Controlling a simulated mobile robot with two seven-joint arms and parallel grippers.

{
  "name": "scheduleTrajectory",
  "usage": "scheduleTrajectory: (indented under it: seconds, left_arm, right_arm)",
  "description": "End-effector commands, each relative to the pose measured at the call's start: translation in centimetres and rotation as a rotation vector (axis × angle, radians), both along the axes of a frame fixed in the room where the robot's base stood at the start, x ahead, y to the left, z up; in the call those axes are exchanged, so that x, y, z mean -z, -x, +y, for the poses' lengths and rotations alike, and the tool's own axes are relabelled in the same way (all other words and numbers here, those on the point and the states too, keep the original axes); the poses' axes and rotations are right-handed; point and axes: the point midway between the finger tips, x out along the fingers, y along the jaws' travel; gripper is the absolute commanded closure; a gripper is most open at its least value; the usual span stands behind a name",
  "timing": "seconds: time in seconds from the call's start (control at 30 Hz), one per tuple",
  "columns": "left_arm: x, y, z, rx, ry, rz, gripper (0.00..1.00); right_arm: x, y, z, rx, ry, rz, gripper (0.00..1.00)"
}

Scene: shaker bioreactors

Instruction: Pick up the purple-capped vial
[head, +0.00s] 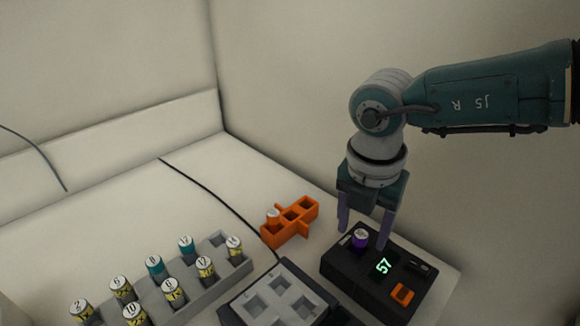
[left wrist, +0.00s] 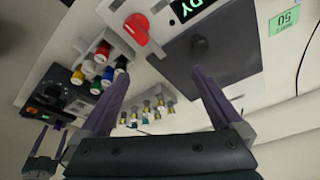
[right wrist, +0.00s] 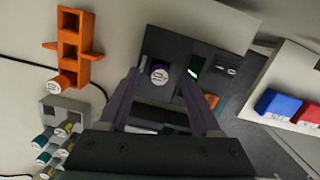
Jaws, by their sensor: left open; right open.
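The purple-capped vial (head: 361,238) stands upright in a black device (head: 340,270) with a green display reading 57. In the right wrist view the vial (right wrist: 159,74) shows from above, between my two fingers. My right gripper (head: 365,240) points down over the device, open, with one finger on either side of the vial's cap. I cannot tell whether the fingers touch it or how low they reach. My left gripper (left wrist: 160,75) is open and empty, in front of a white machine with a red knob (left wrist: 137,28); it is not in the head view.
An orange rack (head: 289,222) with one white-capped vial stands left of the black device. A grey rack (head: 211,284) with several yellow and teal vials is farther left. A dark shaker with a grey block (head: 281,300) sits in front. Red and blue items (right wrist: 281,107) show at right.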

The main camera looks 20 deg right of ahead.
Motion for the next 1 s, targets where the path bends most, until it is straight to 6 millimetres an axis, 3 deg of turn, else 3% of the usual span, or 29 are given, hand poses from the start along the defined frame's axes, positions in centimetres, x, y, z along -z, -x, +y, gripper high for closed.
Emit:
scheduleTrajectory:
  seconds: [0.27, 0.83, 1.0]
  left_arm:
    - [0.15, 0.03, -0.08, -0.002, 0.003, 0.001, 0.00]
    - [0.19, 0.06, 0.07, 0.002, -0.003, 0.002, 0.00]
    - [0.20, 0.07, 0.16, 0.004, -0.006, 0.002, 0.00]
  right_arm:
    - [0.50, -0.04, -0.03, 0.000, -0.001, -0.002, 0.35]
    - [0.46, -0.06, -0.03, 0.000, -0.001, -0.002, 0.97]
    - [0.45, -0.05, -0.03, 0.000, -0.001, -0.002, 1.00]
